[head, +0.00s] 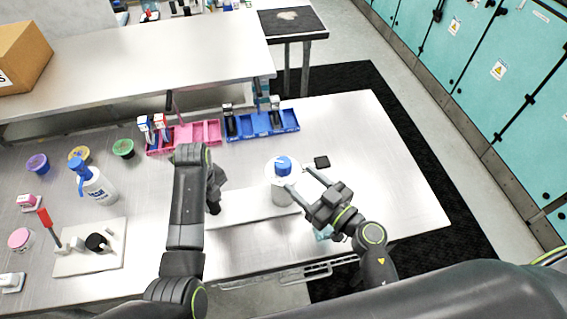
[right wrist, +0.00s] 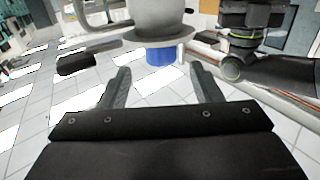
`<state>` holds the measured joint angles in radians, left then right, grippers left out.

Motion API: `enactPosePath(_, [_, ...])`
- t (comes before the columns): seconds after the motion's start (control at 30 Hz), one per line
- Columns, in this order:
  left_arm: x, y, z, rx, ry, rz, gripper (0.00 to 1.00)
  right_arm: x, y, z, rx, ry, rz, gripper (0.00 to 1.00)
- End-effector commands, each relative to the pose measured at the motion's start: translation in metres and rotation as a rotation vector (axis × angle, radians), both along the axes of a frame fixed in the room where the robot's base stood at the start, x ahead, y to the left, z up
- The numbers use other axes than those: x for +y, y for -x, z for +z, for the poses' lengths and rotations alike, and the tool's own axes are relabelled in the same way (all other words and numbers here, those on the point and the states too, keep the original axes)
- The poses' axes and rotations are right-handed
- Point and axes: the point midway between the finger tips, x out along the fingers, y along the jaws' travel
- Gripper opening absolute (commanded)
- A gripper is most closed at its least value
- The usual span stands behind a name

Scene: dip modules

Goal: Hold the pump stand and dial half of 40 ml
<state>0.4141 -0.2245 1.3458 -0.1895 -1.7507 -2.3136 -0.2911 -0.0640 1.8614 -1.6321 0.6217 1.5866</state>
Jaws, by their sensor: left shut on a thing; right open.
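The pump stand has a long white base (head: 250,207), a pale upright body (head: 281,190) and a blue dial (head: 284,163) on top. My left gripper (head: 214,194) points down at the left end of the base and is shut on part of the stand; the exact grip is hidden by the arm. My right gripper (head: 299,178) is open beside the blue dial, its fingers pointing at it. In the right wrist view the blue dial (right wrist: 160,56) shows beyond and between the open fingers, apart from them, against a grey rim (right wrist: 150,36). The dial's markings are unreadable.
Pink trays (head: 200,132) and blue trays (head: 262,124) stand behind the stand. A white bottle with a blue top (head: 97,188), coloured tubs and a second white base (head: 85,262) are at left. A small black square (head: 321,162) lies behind my right gripper.

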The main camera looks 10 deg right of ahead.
Motion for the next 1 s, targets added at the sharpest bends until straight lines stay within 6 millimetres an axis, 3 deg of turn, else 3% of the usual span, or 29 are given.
enactPosePath(0.1, [0.000,0.000,0.000,-0.001,-0.001,0.000,0.00,0.014,-0.023,0.001,-0.002,-0.002,0.002,0.58])
enactPosePath(0.33, [0.000,0.000,0.000,0.000,0.000,0.000,0.00,0.031,-0.053,0.001,-0.002,0.002,0.001,0.58])
enactPosePath(0.77, [0.000,0.000,0.000,0.000,0.000,0.000,0.00,0.038,-0.064,0.000,-0.002,0.003,0.001,0.58])
enactPosePath(1.0, [0.000,0.000,0.000,0.000,0.000,0.000,0.00,0.038,-0.063,0.000,-0.002,0.003,0.000,0.31])
